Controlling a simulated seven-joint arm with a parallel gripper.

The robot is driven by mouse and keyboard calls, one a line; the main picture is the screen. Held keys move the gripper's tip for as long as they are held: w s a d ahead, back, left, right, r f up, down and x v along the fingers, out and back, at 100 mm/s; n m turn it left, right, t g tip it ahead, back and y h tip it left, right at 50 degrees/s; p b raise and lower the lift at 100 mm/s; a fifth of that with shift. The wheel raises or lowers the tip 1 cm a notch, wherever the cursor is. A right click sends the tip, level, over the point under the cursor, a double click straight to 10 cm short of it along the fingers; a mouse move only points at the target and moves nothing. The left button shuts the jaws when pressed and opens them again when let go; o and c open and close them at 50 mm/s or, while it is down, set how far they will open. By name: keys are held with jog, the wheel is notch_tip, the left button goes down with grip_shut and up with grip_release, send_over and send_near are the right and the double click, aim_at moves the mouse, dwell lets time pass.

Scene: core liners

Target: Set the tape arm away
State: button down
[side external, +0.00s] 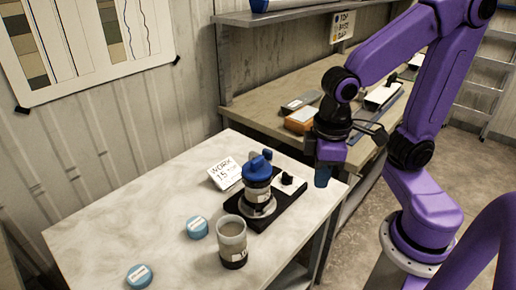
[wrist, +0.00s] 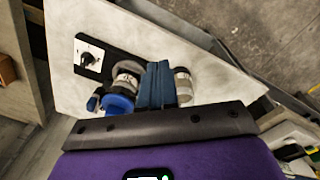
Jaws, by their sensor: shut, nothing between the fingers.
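A black base (side external: 279,209) stands on the pale table and carries a grey ring and a white panel with a black knob (side external: 287,179). An upright liner (side external: 257,193) stands in the ring, with a blue piece (side external: 258,165) on top. That piece has a short raised part, perhaps the tape arm; I cannot tell for sure. In the wrist view the blue piece (wrist: 118,104) shows left of the fingers and the knob panel (wrist: 89,57) further up. My gripper (side external: 321,178) is shut and empty, right of the base and apart from it; its fingers (wrist: 157,72) point down.
A clear liner with grey fill (side external: 232,238) stands at the table front. Two blue caps (side external: 197,227) (side external: 139,275) lie left of it. A white card (side external: 225,173) stands behind the base. A wooden bench (side external: 255,107) with an orange box (side external: 301,119) is behind. The table's left is clear.

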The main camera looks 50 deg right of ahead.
jog(key=w+d+r+m+h, duration=0.1)
jog(key=w+m+h, duration=0.1)
jog(key=w+m, duration=0.9)
jog(key=w+d+r+m+h, duration=0.1)
jog(key=w+r+m+h, duration=0.1)
jog(key=w+m, duration=0.9)
jog(key=shift+w+m, duration=0.15)
jog(key=shift+m, duration=0.95)
jog(key=shift+d+f, duration=0.15)
jog(key=shift+f, duration=0.05)
jog(key=x, duration=0.9)
jog(key=shift+d+f, duration=0.1)
jog(key=shift+f, duration=0.3)
